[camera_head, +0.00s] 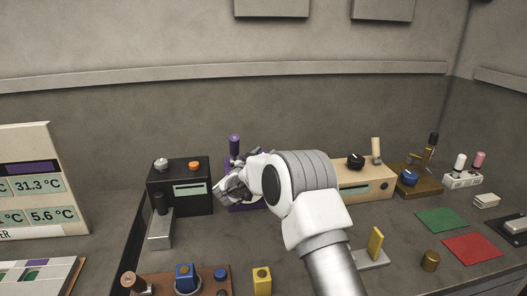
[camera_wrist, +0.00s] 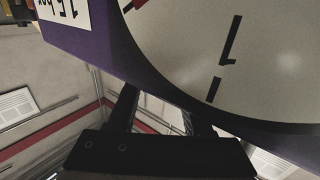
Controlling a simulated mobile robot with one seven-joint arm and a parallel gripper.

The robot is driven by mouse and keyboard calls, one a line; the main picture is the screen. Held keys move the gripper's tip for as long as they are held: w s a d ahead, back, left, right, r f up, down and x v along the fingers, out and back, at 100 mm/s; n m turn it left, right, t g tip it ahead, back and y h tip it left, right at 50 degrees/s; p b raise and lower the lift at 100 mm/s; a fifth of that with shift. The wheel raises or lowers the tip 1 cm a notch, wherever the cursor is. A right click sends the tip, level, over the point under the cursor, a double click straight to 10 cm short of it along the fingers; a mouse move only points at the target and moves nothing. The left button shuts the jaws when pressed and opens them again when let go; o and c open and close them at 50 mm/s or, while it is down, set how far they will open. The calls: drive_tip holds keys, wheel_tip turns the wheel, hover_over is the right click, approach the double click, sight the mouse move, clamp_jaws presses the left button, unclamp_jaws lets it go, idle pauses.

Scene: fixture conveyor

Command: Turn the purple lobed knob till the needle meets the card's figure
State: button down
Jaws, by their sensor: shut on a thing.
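The purple unit (camera_head: 234,201) stands on the bench and is mostly hidden behind my arm in the head view. In the wrist view its purple housing (camera_wrist: 110,52) carries a white dial (camera_wrist: 240,60) with black marks. Part of a red needle (camera_wrist: 137,4) shows at the top edge. A white card (camera_wrist: 62,14) with black figures, upside down and cut off, is at the upper left. My gripper (camera_head: 226,190) is at the unit's front, its fingers (camera_wrist: 160,110) reaching under the dial's edge. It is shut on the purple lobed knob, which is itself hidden.
A black unit (camera_head: 180,186) stands close left of my gripper. A beige unit (camera_head: 365,180) stands right, beyond my arm. A board with temperature readings (camera_head: 38,185) is at far left. Green (camera_head: 441,219) and red (camera_head: 472,248) mats lie at right. Blue-knobbed (camera_head: 184,271) and yellow (camera_head: 262,281) items are in front.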

drive_tip(key=shift+m+g+h, duration=0.4)
drive_tip(key=shift+m+h, duration=0.1)
drive_tip(key=shift+h, duration=0.2)
drive_tip(key=shift+c, duration=1.5)
unclamp_jaws()
drive_tip(key=v, duration=1.7)
drive_tip(key=shift+s+a+p, duration=0.15)
drive_tip(key=shift+s+p, duration=0.05)
drive_tip(key=shift+p, duration=0.2)
